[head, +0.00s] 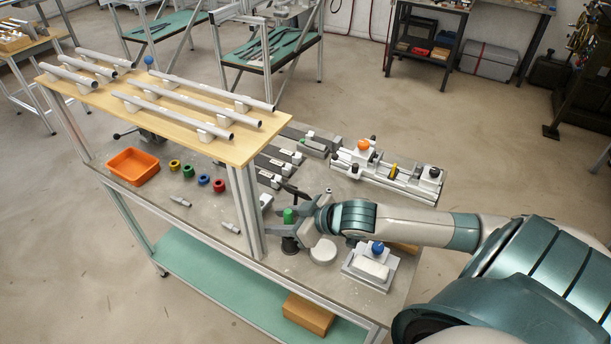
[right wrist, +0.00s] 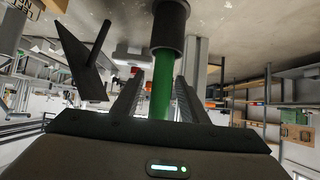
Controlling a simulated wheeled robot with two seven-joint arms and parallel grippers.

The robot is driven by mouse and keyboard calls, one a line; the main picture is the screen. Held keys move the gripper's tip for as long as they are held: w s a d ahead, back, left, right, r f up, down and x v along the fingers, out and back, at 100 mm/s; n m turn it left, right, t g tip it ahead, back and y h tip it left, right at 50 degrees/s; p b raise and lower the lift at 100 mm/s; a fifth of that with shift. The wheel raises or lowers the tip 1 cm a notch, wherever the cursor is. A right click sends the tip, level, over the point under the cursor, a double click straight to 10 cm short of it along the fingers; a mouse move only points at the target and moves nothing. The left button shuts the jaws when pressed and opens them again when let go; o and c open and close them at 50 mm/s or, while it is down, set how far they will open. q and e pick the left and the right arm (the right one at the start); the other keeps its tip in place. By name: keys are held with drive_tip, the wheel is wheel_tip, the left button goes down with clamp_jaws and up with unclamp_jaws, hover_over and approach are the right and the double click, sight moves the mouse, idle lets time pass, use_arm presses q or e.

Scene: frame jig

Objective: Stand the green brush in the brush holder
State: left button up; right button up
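The green brush (head: 289,215) stands upright on the bench near its front edge, beside my right gripper. In the right wrist view, which looks upside down, its green handle (right wrist: 162,85) runs into a black cylinder, the brush holder (right wrist: 168,28). The holder (head: 289,244) also shows low below the gripper in the head view. My right gripper (head: 292,224) has one finger on each side of the handle, with visible gaps; its fingers (right wrist: 160,98) look open. The brush's lower end is hidden inside the black cylinder. My left gripper is not in view.
A dark angled plate (head: 293,190) is close behind the gripper. A white round disc (head: 323,251) and a fixture with a blue knob (head: 377,247) lie to the right. A wooden shelf (head: 170,100) with metal tubes rises to the left; its post stands near the brush.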

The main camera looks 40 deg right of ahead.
drive_tip(key=v, duration=1.7)
drive_tip(key=shift+p, duration=0.3)
idle(1.4)
